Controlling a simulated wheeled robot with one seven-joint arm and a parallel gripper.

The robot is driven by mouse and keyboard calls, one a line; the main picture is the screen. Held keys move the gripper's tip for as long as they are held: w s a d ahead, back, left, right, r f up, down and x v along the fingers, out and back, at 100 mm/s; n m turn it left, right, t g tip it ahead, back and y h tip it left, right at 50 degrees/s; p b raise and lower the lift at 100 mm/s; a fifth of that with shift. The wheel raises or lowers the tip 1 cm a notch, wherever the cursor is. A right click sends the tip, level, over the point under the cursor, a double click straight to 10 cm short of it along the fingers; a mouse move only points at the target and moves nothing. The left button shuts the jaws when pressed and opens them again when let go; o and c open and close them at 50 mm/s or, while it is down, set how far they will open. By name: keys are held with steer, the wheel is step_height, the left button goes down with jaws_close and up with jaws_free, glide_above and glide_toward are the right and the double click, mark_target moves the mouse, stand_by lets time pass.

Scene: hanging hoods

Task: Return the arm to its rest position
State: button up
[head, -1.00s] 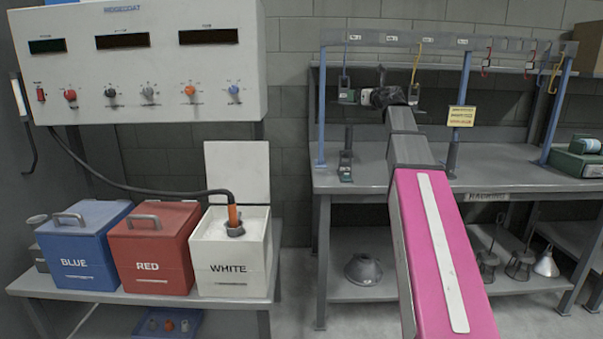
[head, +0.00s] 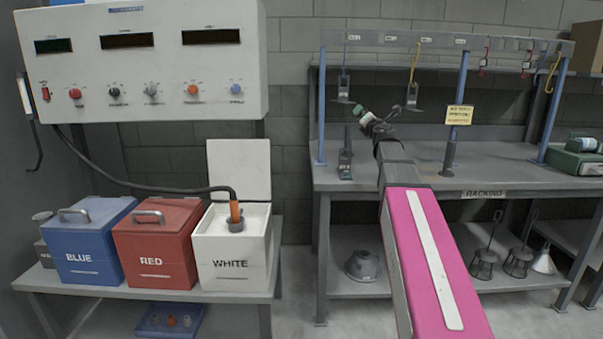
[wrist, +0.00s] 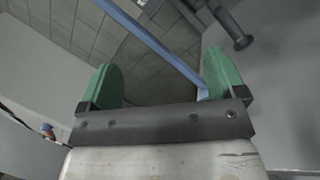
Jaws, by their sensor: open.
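My arm, with its pink link, reaches from the bottom right of the head view toward the workbench. My gripper (head: 366,117) is above the grey bench, in front of the hanging rack. In the wrist view my gripper (wrist: 162,88) shows two green finger pads spread well apart, with nothing between them. Beyond the pads are the blue post (wrist: 150,40), grey wall blocks and a grey surface. In the head view, a dark hood (head: 411,97) hangs just right of the gripper and another hood (head: 344,85) hangs just left of it.
The grey rack rail (head: 440,42) carries several hooks. A small dark stand (head: 345,165) is on the bench below the gripper. Blue (head: 88,243), red (head: 158,243) and white (head: 233,250) boxes stand on the left table under a control panel (head: 140,65). Funnel-like hoods sit on the lower shelf.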

steer(key=s+d+f+m+g+h, duration=0.1)
steer(key=s+f+m+g+h, duration=0.25)
steer(key=f+m, duration=0.55)
steer(key=s+d+f+m+g+h, duration=0.2)
steer(key=s+f+m, duration=0.25)
steer(key=f, duration=0.75)
steer(key=s+d+f+m+g+h, duration=0.1)
steer(key=s+f+m+g+h, duration=0.2)
steer(key=f+m, duration=0.65)
steer(key=s+a+f+m+g+y, duration=0.2)
steer(key=s+a+f+g, duration=0.1)
steer(key=s+f, duration=0.4)
steer(key=s+a+f+m+g+y, duration=0.1)
steer(key=s+a+f+m+g, duration=0.1)
steer(key=s+f, duration=0.6)
steer(key=s+a+f+m+g+y, duration=0.2)
steer(key=s+a+f+g, duration=0.3)
steer(key=s+f, duration=0.3)
steer(key=shift+s+f+m+g+y, duration=0.2)
steer(key=shift+f+m+g+y, duration=0.15)
steer(key=shift+f+g, duration=0.25)
steer(key=shift+r, duration=0.1)
